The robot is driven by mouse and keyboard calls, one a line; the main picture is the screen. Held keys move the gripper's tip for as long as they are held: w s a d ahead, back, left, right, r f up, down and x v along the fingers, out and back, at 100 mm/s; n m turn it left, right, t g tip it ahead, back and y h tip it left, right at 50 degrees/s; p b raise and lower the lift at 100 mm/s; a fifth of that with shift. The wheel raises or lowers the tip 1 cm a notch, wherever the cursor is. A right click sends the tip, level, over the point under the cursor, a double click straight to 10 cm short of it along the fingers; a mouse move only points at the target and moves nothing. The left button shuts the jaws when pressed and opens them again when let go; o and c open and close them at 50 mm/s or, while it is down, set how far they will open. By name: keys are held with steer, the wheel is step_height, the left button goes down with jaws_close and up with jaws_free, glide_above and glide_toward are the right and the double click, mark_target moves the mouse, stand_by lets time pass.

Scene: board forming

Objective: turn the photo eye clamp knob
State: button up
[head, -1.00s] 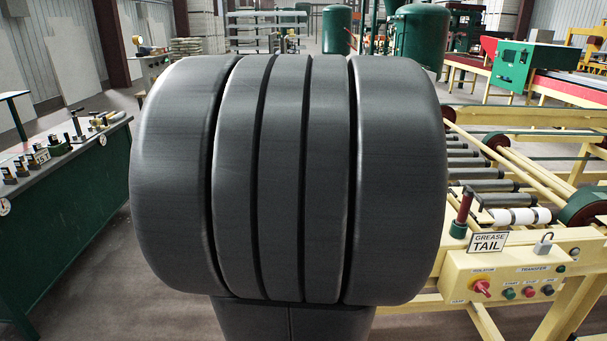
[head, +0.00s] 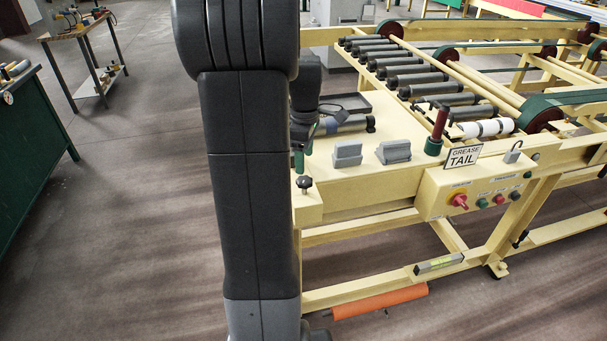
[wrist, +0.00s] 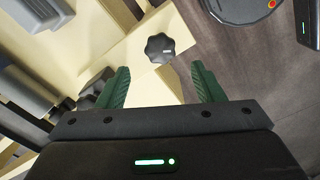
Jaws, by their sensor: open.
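The black lobed clamp knob (head: 304,183) sits on the corner block at the near left end of the cream conveyor frame. In the wrist view the knob (wrist: 160,48) shows from above, with a short pale mark on its top. My gripper (wrist: 159,68) has its two green fingers spread apart, with nothing between them. The knob appears just beyond the fingertips, roughly centred between them, and apart from both. I cannot make out the photo eye itself.
Two grey blocks (head: 348,154) (head: 394,150) stand on the cream deck right of the knob. An orange roller (head: 380,301) lies low by the frame. Floor is open at left.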

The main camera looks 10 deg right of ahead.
mark_target(304, 180)
step_height(304, 180, down, 7)
steer(key=shift+r, duration=0.1)
stand_by(0.3)
steer(key=c, duration=1)
